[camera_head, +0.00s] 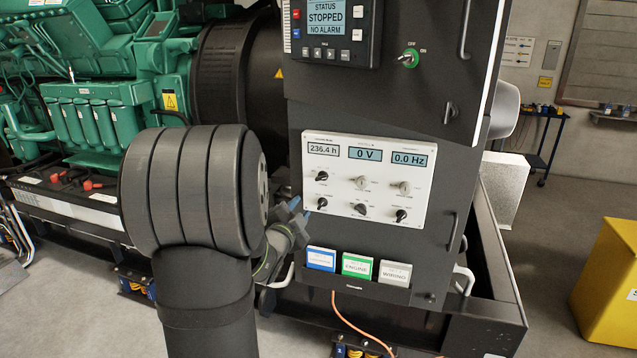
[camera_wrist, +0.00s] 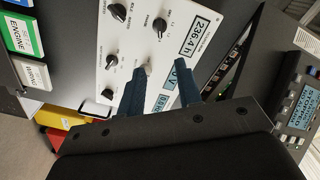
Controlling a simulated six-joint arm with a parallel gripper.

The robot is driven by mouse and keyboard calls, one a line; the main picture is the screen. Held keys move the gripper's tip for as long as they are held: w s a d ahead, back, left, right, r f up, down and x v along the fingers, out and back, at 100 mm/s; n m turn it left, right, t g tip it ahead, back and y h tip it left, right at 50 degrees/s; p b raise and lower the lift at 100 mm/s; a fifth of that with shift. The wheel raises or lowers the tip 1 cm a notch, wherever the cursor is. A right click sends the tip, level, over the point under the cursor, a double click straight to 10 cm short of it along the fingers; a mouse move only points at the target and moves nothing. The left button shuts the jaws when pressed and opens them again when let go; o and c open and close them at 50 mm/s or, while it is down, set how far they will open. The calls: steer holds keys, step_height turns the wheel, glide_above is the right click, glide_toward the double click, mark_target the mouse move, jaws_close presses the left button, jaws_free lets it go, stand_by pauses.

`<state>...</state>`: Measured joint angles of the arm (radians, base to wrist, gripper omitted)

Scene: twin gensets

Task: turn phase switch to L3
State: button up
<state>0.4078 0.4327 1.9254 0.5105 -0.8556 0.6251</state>
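The phase switch (camera_head: 322,176) is the black knob under the 236.4 h display, at the panel's upper left. In the wrist view the phase switch (camera_wrist: 159,25) is near the top with "PHASE" lettered beside it; its position marks are too small to read. My gripper (camera_head: 301,211) is at the panel's lower left, below the phase switch. In the wrist view my gripper (camera_wrist: 158,82) shows two blue fingers apart with nothing held between them. The fingers are apart from the phase switch.
Other knobs sit close by, including a black one (camera_head: 322,203) under the phase switch and a pale one (camera_head: 360,182) to its right. Coloured binders (camera_head: 357,267) sit below the panel. Cabinet handles (camera_head: 453,231) stick out at right. A green engine (camera_head: 95,115) stands at left.

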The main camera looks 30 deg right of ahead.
mark_target(321, 179)
steer(key=x, duration=1.7)
steer(key=shift+d+f, duration=0.1)
steer(key=shift+f, duration=0.05)
